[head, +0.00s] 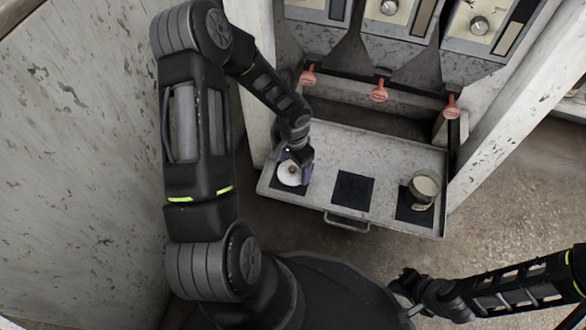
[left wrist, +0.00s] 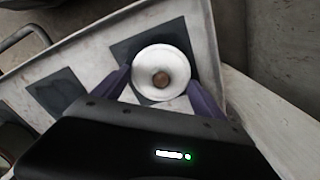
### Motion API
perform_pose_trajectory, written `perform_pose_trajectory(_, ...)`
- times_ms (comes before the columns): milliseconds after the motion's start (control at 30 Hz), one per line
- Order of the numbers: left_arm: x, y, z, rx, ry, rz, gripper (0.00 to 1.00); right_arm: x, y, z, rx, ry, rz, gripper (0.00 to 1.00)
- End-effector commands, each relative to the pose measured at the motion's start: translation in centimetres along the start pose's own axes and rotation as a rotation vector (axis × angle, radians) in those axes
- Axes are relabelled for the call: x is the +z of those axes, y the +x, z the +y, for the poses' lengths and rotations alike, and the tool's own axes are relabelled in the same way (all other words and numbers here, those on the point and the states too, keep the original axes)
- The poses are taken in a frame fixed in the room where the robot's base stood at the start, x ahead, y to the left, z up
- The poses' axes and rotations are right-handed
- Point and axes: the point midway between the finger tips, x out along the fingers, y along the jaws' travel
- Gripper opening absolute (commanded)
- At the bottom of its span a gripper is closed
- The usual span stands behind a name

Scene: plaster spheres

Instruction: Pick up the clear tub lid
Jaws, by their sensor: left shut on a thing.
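A round whitish lid (head: 289,175) with a small brown knob is at the left end of the metal tray, over a dark square mat. It also shows in the left wrist view (left wrist: 161,60), between the two purple fingers. My left gripper (head: 299,168) is shut on the lid, one finger on each side of it. I cannot tell whether the lid touches the mat. A tub (head: 424,186) with a pale top stands on the right mat. My right gripper (head: 404,284) is low in the head view, away from the tray, and its jaws are unclear.
The metal tray (head: 325,145) has a front handle (head: 347,222) and an empty dark middle mat (head: 352,189). Several red-orange levers (head: 379,92) and dispenser chutes stand behind it. A wall (head: 90,150) is on the left and a pale post (head: 520,110) on the right.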

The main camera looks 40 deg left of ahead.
Motion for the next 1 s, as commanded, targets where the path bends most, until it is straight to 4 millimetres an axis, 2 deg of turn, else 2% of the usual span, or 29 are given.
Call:
perform_pose_trajectory(133,0.0,-0.6,0.0,-0.001,0.000,0.001,0.44,0.0,-0.4,-0.1,0.000,0.000,-0.001,0.00)
perform_pose_trajectory(233,0.0,-1.9,-0.1,-0.002,0.000,0.001,0.44,0.0,-1.0,-0.3,0.000,0.000,-0.003,0.00)
perform_pose_trajectory(500,-0.1,-7.1,-0.1,-0.002,0.000,0.002,0.44,0.2,-3.6,-1.1,0.000,-0.002,-0.015,0.00)
perform_pose_trajectory(633,-0.1,-9.1,0.0,-0.001,0.001,0.002,0.44,0.3,-4.5,-1.4,0.000,-0.002,-0.022,0.00)
perform_pose_trajectory(767,0.0,-10.0,0.0,0.000,0.001,0.000,0.44,0.4,-4.8,-1.4,0.000,-0.003,-0.025,0.00)
perform_pose_trajectory(1000,0.0,-10.0,0.0,0.000,0.001,0.000,0.44,0.5,-4.7,-1.4,0.000,-0.003,-0.026,0.00)
